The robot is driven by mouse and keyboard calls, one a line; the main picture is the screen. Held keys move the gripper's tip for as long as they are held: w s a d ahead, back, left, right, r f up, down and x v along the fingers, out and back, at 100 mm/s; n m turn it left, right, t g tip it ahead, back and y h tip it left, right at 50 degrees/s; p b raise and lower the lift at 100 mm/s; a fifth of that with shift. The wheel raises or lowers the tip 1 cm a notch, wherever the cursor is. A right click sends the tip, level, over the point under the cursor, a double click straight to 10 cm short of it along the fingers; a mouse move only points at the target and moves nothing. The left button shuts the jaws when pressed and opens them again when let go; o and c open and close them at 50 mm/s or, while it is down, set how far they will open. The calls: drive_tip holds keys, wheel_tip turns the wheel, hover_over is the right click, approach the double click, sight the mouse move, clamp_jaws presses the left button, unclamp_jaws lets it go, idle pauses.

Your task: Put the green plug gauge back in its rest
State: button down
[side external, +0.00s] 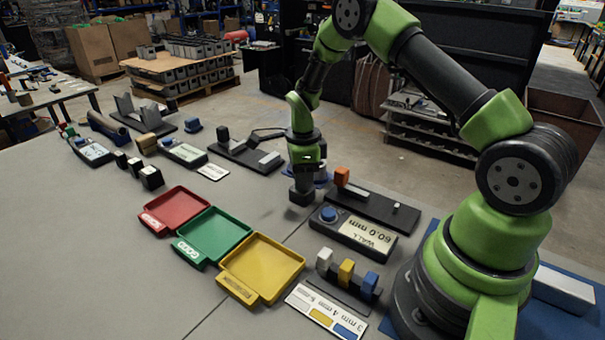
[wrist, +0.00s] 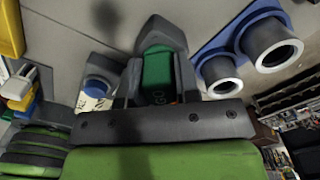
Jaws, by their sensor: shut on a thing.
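My gripper (side external: 303,188) points down over the bench, in front of a blue part (side external: 322,176) in the side view. In the wrist view my gripper (wrist: 158,85) is shut on the green plug gauge (wrist: 157,70), whose green body carries letters that read like "GO". Dark grey surfaces surround the green body, and I cannot tell fingers from gauge there. The gauge's lower end is hidden. In the wrist view a blue holder with two round, light-rimmed openings (wrist: 235,30) lies right of the gripper. I cannot tell for certain whether it is the gauge's rest.
Red (side external: 150,220), green (side external: 188,250) and yellow (side external: 238,289) trays lie in front. White, yellow and blue blocks (side external: 346,271) stand nearby.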

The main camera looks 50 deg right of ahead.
idle(0.4)
drive_tip(key=c, duration=0.8)
unclamp_jaws()
wheel_tip(320, 180, up, 9)
drive_tip(key=shift+r, duration=0.45)
